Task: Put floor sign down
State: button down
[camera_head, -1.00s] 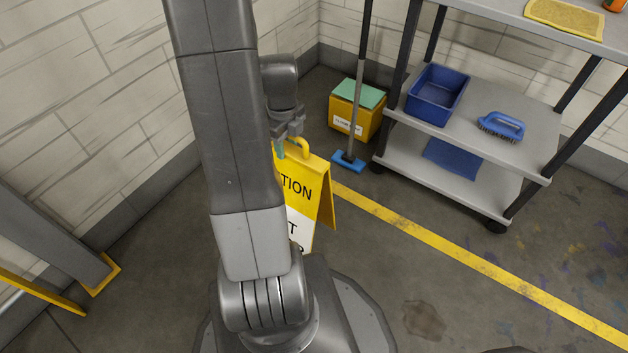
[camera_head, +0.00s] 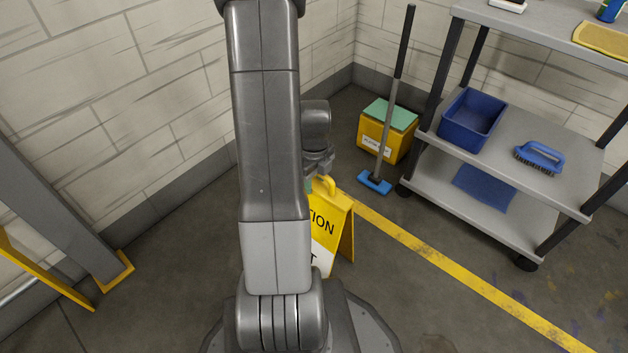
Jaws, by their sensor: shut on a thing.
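The yellow floor sign (camera_head: 334,222) is an A-frame with a handle loop at its top and dark lettering on its front, of which "TION" shows. It stands out upright just right of my arm, near the middle of the view. My arm hides its left part. My gripper (camera_head: 318,184) is at the sign's top, shut on it by the handle; the fingers are partly hidden behind my arm. I cannot tell whether the sign's feet touch the floor.
A grey cart (camera_head: 520,196) stands at the right, with a blue bin (camera_head: 472,122) and blue brush (camera_head: 540,156). A mop (camera_head: 378,182) and yellow box (camera_head: 385,133) stand in the corner. A yellow line (camera_head: 450,268) crosses the floor. A grey post (camera_head: 70,215) is at the left.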

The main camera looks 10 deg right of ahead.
jog(key=shift+f, duration=0.15)
jog(key=c, duration=0.9)
grip_release()
notch_tip(320, 180, up, 12)
jog(key=p, duration=0.4)
jog(key=shift+r, duration=0.2)
